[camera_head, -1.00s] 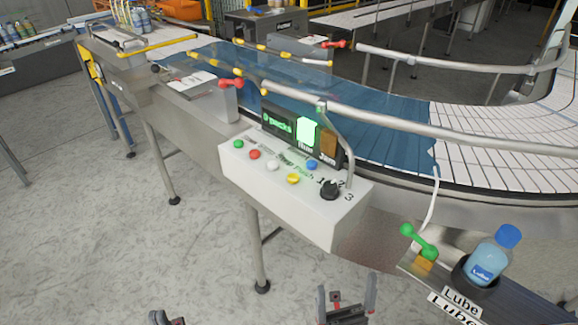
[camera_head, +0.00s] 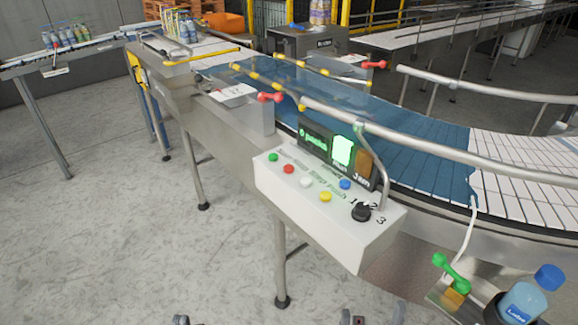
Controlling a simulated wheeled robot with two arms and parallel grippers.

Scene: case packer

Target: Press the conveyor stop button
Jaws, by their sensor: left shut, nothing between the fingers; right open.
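The white control box (camera_head: 322,232) is on the near side of the conveyor. On its sloped top are a green button (camera_head: 272,157), a red button (camera_head: 288,169), a white button (camera_head: 306,182), a yellow button (camera_head: 325,196) and a blue button (camera_head: 345,184). The small labels are too blurred to read, so the red one being the stop button is only suggested by colour. My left gripper (camera_head: 181,320) is shut at the bottom edge, mostly cut off, well below the box. My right gripper (camera_head: 373,317) is open at the bottom edge, also mostly cut off. Neither touches the box.
A black selector knob (camera_head: 361,212) and a lit display panel (camera_head: 325,148) are on the box. A blue conveyor belt (camera_head: 390,138) runs behind it, with a guide rail (camera_head: 440,157). Floor at left is clear.

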